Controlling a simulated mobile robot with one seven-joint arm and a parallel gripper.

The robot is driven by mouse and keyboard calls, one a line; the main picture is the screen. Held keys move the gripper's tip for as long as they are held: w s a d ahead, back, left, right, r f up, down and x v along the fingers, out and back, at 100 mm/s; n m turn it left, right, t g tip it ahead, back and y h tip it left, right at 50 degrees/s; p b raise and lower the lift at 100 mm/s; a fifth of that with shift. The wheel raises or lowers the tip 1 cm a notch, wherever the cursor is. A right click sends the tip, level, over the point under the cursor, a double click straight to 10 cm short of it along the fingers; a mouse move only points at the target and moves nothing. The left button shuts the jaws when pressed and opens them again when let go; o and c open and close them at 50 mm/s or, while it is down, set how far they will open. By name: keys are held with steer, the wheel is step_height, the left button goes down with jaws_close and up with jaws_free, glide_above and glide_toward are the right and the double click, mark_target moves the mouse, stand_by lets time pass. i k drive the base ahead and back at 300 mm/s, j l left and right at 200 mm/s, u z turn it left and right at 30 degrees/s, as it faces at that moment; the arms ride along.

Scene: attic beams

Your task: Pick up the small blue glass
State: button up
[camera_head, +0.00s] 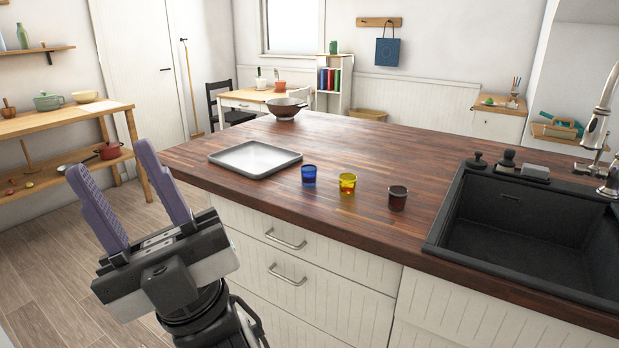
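The small blue glass (309,175) stands upright on the dark wooden countertop (330,228), near its front edge. It is leftmost in a row of three glasses and nothing covers it. My gripper (118,163) is at the lower left, in front of the counter and to the left of the blue glass, well apart from it. Its two purple fingers point up and stand apart, with nothing between them.
A yellow glass (347,183) and a dark brown glass (397,198) stand to the right of the blue one. A grey tray (255,159) lies to its left. A black sink (520,230) is at the right. A bowl (285,108) stands at the counter's far end.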

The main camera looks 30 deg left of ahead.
mark_target(308, 172)
steer(key=j+z, duration=0.6)
steer(key=z, duration=0.15)
steer(key=j+z, duration=0.1)
steer(key=j, duration=0.25)
steer(key=k+j+z, duration=0.1)
steer(key=j, duration=0.2)
steer(key=k+j+z, duration=0.1)
steer(key=j, duration=0.25)
steer(key=k+j, duration=0.1)
steer(key=j, duration=0.3)
steer(key=k+j, duration=0.1)
steer(key=j, duration=0.35)
steer(key=k+j+z, duration=0.1)
steer(key=j, duration=0.3)
steer(key=k+j, duration=0.15)
steer(key=j, duration=0.3)
steer(key=k+j, duration=0.1)
steer(key=j, duration=1.3)
steer(key=i+z, duration=0.05)
steer(key=i, duration=0.05)
